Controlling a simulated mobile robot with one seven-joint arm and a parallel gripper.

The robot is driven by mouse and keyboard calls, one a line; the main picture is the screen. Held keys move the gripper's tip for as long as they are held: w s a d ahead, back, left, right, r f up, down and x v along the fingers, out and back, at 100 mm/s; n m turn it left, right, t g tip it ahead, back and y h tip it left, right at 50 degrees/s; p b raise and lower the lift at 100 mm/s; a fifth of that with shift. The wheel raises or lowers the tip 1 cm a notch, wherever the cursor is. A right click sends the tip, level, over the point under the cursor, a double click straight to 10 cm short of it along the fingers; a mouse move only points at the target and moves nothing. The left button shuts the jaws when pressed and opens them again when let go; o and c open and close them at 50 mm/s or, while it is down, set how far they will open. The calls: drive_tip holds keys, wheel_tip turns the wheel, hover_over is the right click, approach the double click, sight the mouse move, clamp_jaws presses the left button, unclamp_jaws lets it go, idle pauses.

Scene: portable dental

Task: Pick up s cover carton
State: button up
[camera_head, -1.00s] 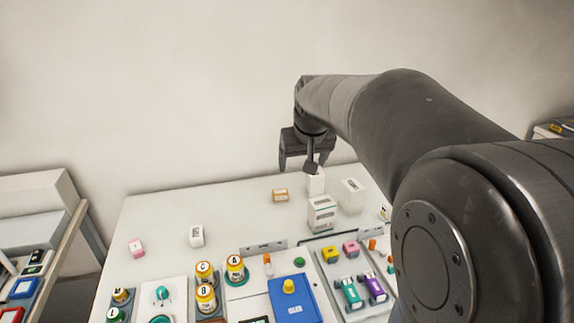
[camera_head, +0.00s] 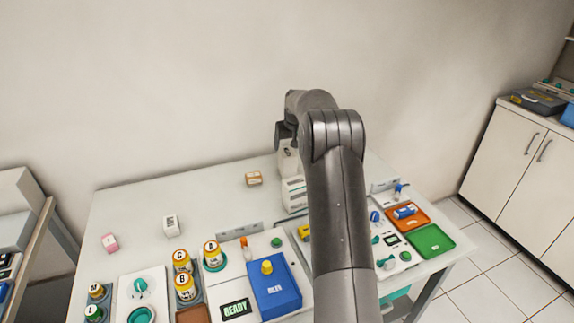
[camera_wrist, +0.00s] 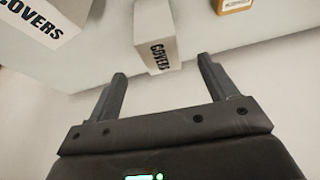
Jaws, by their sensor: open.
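A small white carton lettered COVERS stands just ahead of my fingertips in the wrist view (camera_wrist: 157,40), centred between them. My gripper (camera_wrist: 160,85) is open and empty, one finger towards each side of this carton, and I see no contact. In the head view my gripper (camera_head: 281,136) is at the back of the table, partly hidden by my arm. A white carton (camera_head: 288,160) shows just below it there. A larger white carton (camera_wrist: 42,28), also lettered COVERS, stands to the left in the wrist view.
A white carton with a dark label (camera_head: 294,193) stands in front of the gripper, close by. A small orange box (camera_head: 254,178) lies to the left. Bottles, a blue block (camera_head: 283,292) and trays fill the table's front. The back left of the table is mostly clear.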

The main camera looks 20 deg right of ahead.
sight(289, 153)
drive_tip(key=shift+w+d+f, duration=0.2)
drive_tip(key=shift+d+f, duration=0.05)
drive_tip(key=shift+f, duration=0.2)
drive_tip(key=x, duration=0.5)
drive_tip(key=shift+f, duration=0.2)
drive_tip(key=shift+w+x, duration=0.2)
drive_tip(key=shift+x, duration=2.5)
drive_tip(key=shift+a+r, duration=0.1)
drive_tip(key=shift+a, duration=0.1)
drive_tip(key=shift+c, duration=0.5)
drive_tip(key=c, duration=1)
drive_tip(key=shift+r, duration=0.1)
